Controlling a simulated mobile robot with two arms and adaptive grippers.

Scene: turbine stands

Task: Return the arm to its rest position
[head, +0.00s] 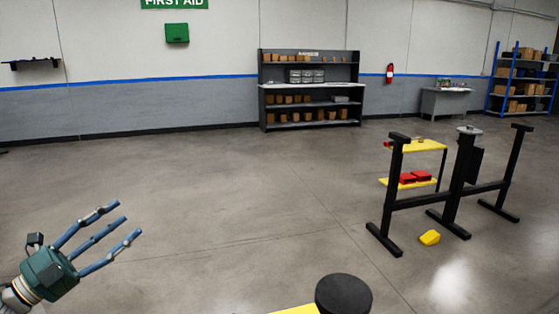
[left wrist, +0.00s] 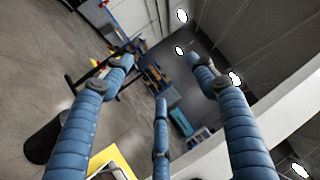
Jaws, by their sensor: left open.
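My left gripper (head: 112,236) is at the lower left of the head view, its blue fingers spread and pointing up and to the right. Nothing is between the fingers. In the left wrist view the same open fingers (left wrist: 163,80) reach forward, with only the distant room beyond them. My left arm enters from the lower left corner of the head view. My right gripper is in neither view.
A black turbine stand (head: 451,197) stands on the right, with a yellow cart (head: 412,147) behind it and a yellow object (head: 429,238) on the floor. A black cylinder (head: 343,294) is at the bottom edge. The middle floor is clear. Shelves (head: 310,86) line the back wall.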

